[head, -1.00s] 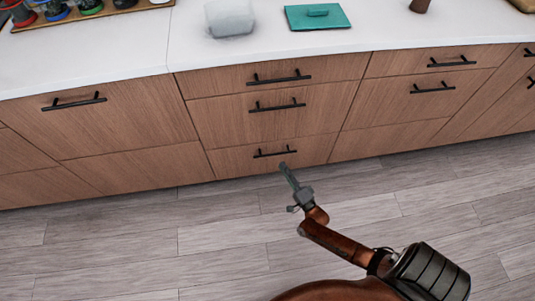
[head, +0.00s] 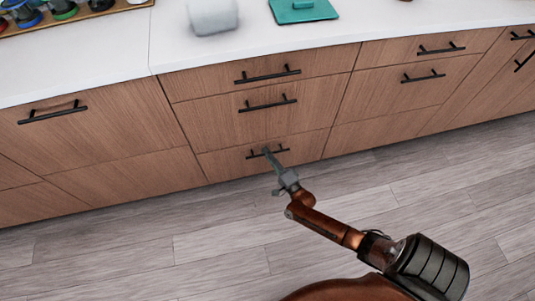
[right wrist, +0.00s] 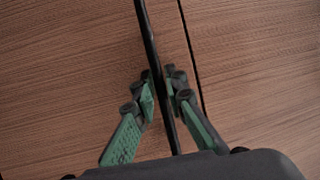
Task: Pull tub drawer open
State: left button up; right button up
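The bottom wooden drawer (head: 222,165) of the middle stack shows in the head view, its front flush with the cabinet. Its black bar handle (head: 281,151) runs across the front. My right gripper (head: 267,152) is at the middle of this handle. In the right wrist view the handle (right wrist: 148,35) runs between the two green fingers of the right gripper (right wrist: 161,95). The fingertips are close together on either side of the bar and look shut on it. My left gripper is not in view.
Two more drawers with black handles, the middle (head: 268,105) and top (head: 268,75), sit above. A white counter (head: 110,45) holds a teal board (head: 303,10) and a whitish block-like item (head: 213,15). The grey plank floor (head: 130,250) in front is clear.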

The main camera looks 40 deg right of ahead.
grip_shut()
jog(key=shift+s+a, duration=0.1)
jog(key=shift+s, duration=0.05)
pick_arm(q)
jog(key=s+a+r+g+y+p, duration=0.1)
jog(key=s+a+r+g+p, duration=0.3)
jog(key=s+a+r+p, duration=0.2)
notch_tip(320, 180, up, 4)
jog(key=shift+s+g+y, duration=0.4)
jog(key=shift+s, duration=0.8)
pick_arm(e)
jog(key=s+a, duration=0.8)
jog(key=s, duration=0.5)
jog(key=s+a, duration=0.8)
jog(key=s, duration=0.5)
jog(key=shift+s, duration=0.3)
jog(key=shift+a, duration=0.1)
